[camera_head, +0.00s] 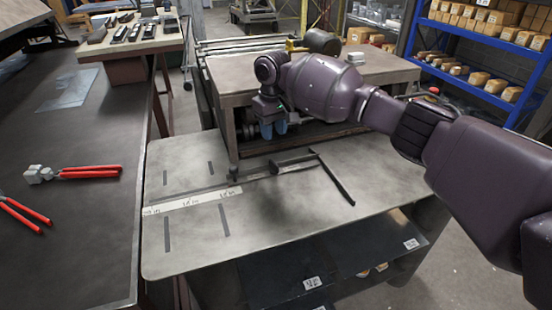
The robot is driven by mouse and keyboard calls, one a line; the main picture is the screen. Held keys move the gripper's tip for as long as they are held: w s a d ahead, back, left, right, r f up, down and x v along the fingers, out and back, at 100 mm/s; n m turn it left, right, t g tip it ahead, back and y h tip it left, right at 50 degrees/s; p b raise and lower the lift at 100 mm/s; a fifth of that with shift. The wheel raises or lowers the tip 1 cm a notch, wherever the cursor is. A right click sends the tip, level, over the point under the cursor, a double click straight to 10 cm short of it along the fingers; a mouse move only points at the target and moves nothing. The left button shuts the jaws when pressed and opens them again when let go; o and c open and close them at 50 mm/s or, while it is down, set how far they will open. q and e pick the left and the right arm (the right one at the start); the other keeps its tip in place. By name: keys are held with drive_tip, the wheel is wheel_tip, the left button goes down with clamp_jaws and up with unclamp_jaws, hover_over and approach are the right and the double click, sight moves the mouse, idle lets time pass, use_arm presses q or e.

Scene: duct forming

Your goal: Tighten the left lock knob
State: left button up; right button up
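My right arm comes in from the right, and its gripper (273,129) points down at the front edge of the raised grey machine table (228,84). Its two bluish fingertips show side by side, and I cannot tell whether they are closed on anything. No lock knob can be clearly made out; the gripper and wrist cover part of the table front. Small dark round parts (246,131) show just left of the fingers, too small to identify. My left gripper is not in view.
A lower metal plate (190,248) with slots and a pale scale strip (192,201) lies in front, bearing a dark angled bar (333,180). Red-handled pliers (88,172) lie on the left dark bench (85,240). Blue shelving (490,38) with boxes stands back right.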

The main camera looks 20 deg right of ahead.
sight(274, 163)
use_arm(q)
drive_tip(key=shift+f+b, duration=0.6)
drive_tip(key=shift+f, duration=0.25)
use_arm(e)
wheel_tip(274, 163, down, 11)
drive_tip(key=shift+w+r, duration=0.1)
drive_tip(key=shift+w, duration=0.05)
clamp_jaws()
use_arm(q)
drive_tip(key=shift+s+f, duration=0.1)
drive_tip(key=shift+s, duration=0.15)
